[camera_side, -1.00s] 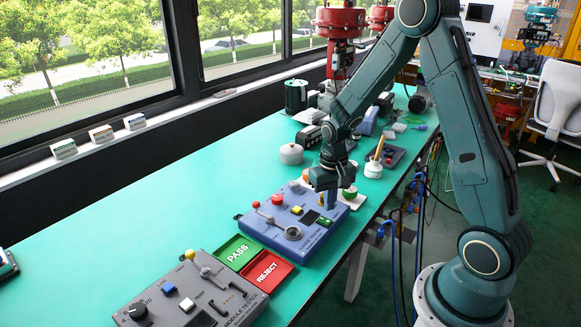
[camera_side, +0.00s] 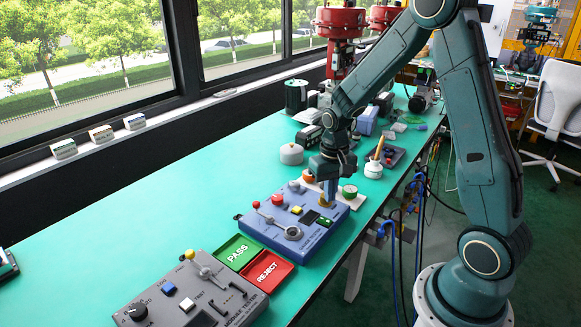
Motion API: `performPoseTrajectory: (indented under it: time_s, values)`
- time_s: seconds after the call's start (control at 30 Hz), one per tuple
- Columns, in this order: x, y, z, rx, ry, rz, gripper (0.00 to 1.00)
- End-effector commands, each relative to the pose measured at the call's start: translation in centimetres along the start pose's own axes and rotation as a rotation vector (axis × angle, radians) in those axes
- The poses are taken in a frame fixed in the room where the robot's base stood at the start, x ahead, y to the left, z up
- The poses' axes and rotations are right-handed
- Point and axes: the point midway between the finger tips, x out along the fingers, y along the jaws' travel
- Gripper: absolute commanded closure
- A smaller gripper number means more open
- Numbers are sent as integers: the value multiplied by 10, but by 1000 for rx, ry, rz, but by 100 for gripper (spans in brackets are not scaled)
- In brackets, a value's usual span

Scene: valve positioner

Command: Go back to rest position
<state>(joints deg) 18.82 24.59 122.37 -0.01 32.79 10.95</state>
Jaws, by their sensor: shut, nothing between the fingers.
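My gripper (camera_side: 328,203) points down, shut and empty, over the back right part of the blue control box (camera_side: 268,228). I cannot tell whether its fingertips touch the box or hover just above it. The box carries a red knob (camera_side: 278,199), a yellow button (camera_side: 297,210), a lever and a small dark display. A green round button (camera_side: 349,192) and an orange one (camera_side: 308,177) stand on a pale board (camera_side: 359,200) behind the box, on either side of my gripper.
A grey module tester (camera_side: 190,290) lies at the front, beside a green PASS tray (camera_side: 256,247) and a red REJECT tray (camera_side: 287,268). A grey round pot (camera_side: 291,154) and a white pot (camera_side: 373,170) stand farther back.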

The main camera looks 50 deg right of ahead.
Motion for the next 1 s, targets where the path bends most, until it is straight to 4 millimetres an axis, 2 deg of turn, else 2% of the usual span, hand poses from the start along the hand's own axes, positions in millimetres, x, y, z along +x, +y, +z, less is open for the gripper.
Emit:
performPoseTrajectory:
  time_s: [0.17, 0.37, 0.7, 1.0]
  values:
    - [-18, -5, 5, -26, 26, -5, 100]
    - [-55, -15, 20, -79, 77, -16, 100]
    - [-119, -28, 60, -191, 180, -40, 100]
    - [-162, -33, 103, -287, 269, -64, 100]
